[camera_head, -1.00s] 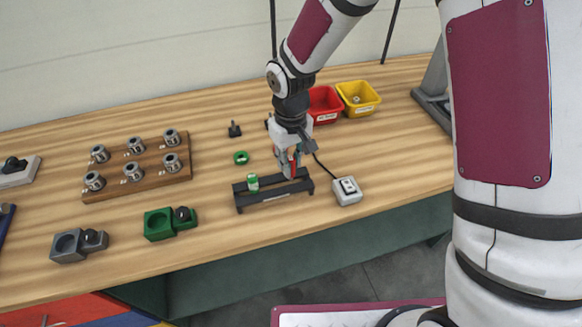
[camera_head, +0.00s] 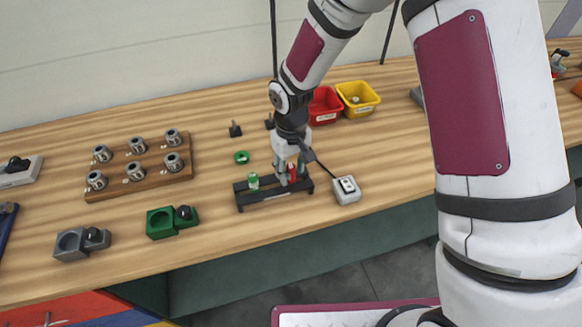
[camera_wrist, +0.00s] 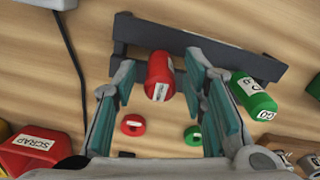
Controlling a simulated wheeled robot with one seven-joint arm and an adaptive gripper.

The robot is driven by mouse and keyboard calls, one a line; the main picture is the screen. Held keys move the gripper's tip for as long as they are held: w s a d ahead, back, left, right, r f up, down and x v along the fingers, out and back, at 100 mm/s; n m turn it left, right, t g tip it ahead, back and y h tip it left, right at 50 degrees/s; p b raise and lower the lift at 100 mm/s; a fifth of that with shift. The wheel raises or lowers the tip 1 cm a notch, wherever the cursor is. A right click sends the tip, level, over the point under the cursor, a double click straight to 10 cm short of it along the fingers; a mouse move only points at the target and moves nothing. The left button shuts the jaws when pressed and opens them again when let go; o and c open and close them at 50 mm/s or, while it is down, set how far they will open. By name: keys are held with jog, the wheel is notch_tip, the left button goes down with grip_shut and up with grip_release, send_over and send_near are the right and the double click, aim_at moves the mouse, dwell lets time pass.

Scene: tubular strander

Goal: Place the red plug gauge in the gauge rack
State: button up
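The red plug gauge (camera_head: 291,171) stands at the right part of the black gauge rack (camera_head: 265,206). In the wrist view the red gauge (camera_wrist: 160,78) is upright against the rack (camera_wrist: 217,52), between my fingers, with a gap on both sides. My gripper (camera_head: 292,178) is open around it, low over the rack; its fingers also show in the wrist view (camera_wrist: 160,98). A green plug gauge (camera_head: 253,182) stands in the rack's left part and shows in the wrist view (camera_wrist: 254,96). The red gauge's lower end is hidden.
A white switch box (camera_head: 346,189) with a cable sits just right of the rack. A green ring (camera_head: 241,157) lies behind it; a red ring (camera_wrist: 132,124) shows in the wrist view. Red (camera_head: 325,106) and yellow (camera_head: 358,98) bins stand behind. A green block (camera_head: 165,222) is left.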

jog(key=shift+r, duration=0.1)
notch_tip(320, 180, up, 12)
jog(key=b, duration=0.1)
jog(key=shift+r, duration=0.15)
dwell(0.5)
jog(key=s+d+r+m+t, duration=0.1)
jog(key=s+d+r, duration=0.2)
jog(key=d+r, duration=0.3)
jog(key=s+d+r+m+t, duration=0.2)
jog(key=s+d+r, duration=0.15)
jog(key=r, duration=0.35)
jog(key=s+d+r+m+t, duration=0.1)
jog(key=s+d+r, duration=0.2)
jog(key=s, duration=0.3)
jog(key=s+d+r+m+t, duration=0.1)
jog(key=s+d+r+m, duration=0.1)
jog(key=s+d, duration=0.3)
jog(key=shift+s+d+r+t, duration=0.3)
jog(key=shift+s+r, duration=0.35)
jog(key=shift+s, duration=0.45)
jog(key=shift+a, duration=0.1)
